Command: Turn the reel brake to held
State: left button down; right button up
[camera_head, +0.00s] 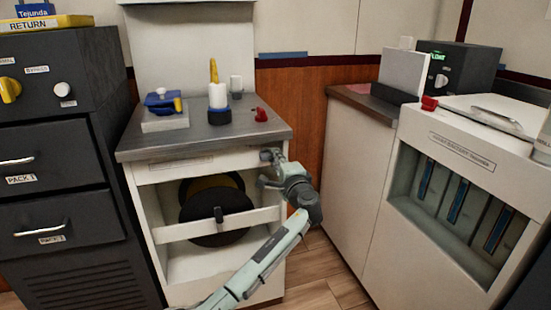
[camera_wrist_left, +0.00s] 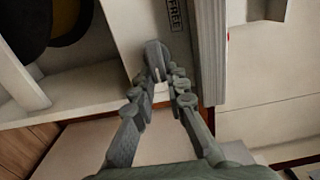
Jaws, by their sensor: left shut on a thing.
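The reel brake is a grey handle (camera_wrist_left: 155,58) on the cream front of the reel cabinet (camera_head: 165,174), at its upper right. A FREE label (camera_wrist_left: 173,14) shows beside it in the left wrist view. I cannot read a held label. My left gripper (camera_wrist_left: 165,80) is shut on the brake handle, with its fingers on either side. In the head view the left gripper (camera_head: 270,168) is at the cabinet's upper right and mostly hides the brake. The black and yellow reel (camera_head: 232,198) sits inside the cabinet. My right gripper is not in view.
A crossbar (camera_head: 180,229) with a black grip spans the reel opening. The grey worktop (camera_head: 195,140) holds a blue tool, a white cylinder, a mug and a red piece. Dark drawers (camera_head: 52,160) stand left; a white cabinet (camera_head: 385,230) stands right. Wooden floor lies between.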

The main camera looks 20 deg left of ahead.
pick_arm(q)
jog(key=c, duration=1.5)
grip_release()
jog(key=shift+c, duration=0.2)
jog(key=v, duration=1.2)
jog(key=s+a+f+n+g+h, duration=0.1)
jog(key=s+a+f+g, duration=0.2)
jog(key=f, duration=0.5)
jog(key=s+a+f+n+g+h, duration=0.1)
jog(key=s+a+f+n, duration=0.15)
jog(key=s+f, duration=0.4)
jog(key=s+a+f+n+g+h, duration=0.1)
jog(key=s+a+f+g+h, duration=0.2)
jog(key=f, duration=0.5)
jog(key=s+a+f+n+g+h, duration=0.1)
jog(key=s+f, duration=0.5)
jog(key=s, duration=0.6)
jog(key=s+a+f+n+g+h, duration=0.2)
jog(key=s+f, duration=0.4)
jog(key=s, duration=0.7)
jog(key=shift+a+f+n+g+h, duration=0.25)
jog(key=shift+a+n+g, duration=0.25)
jog(key=shift+n+g, duration=0.6)
